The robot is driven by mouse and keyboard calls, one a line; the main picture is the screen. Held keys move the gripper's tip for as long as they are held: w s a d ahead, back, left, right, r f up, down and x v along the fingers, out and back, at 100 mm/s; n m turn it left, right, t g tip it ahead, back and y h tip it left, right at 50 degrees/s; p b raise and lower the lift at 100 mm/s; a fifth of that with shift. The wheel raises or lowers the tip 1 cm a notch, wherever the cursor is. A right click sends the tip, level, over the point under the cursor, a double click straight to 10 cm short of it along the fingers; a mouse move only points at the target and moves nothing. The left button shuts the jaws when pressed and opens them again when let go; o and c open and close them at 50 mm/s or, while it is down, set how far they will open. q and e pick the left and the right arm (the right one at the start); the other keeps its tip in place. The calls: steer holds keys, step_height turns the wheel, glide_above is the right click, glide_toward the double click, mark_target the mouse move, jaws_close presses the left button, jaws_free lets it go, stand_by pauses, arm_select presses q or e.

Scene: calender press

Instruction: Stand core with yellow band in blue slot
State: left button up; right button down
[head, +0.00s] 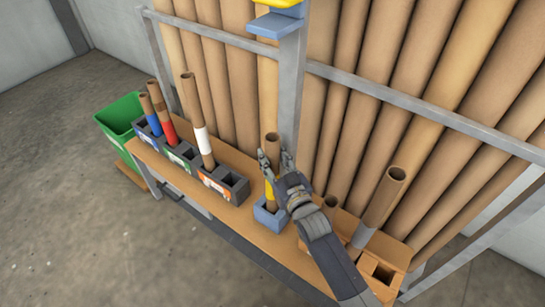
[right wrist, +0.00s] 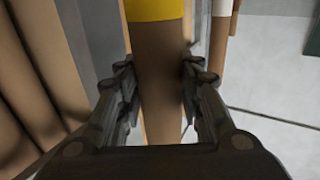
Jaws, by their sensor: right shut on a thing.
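The brown core with the yellow band (head: 269,190) is upright at the blue-grey single holder (head: 270,218) on the wooden shelf. Whether its foot is seated in that holder is hard to tell. My right gripper (head: 273,162) is shut on the core above the band. In the right wrist view the core (right wrist: 158,75) runs between the two fingers, with its yellow band at the top edge. A rack with a blue label (head: 146,134) stands at the shelf's far left end. My left gripper is not in view.
Racks with green (head: 181,157) and orange (head: 219,183) labels stand beside the blue-labelled one. Cores with blue (head: 150,115), red (head: 168,131) and white (head: 203,141) bands stand in racks. A wooden box (head: 393,252) is at right. Large tubes line the back.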

steer(key=shift+f+b, duration=0.35)
steer(key=shift+f, duration=0.4)
steer(key=shift+f+b, duration=0.35)
steer(key=shift+b, duration=0.1)
steer(key=c, duration=1)
jaws_free()
steer(key=shift+c, duration=0.2)
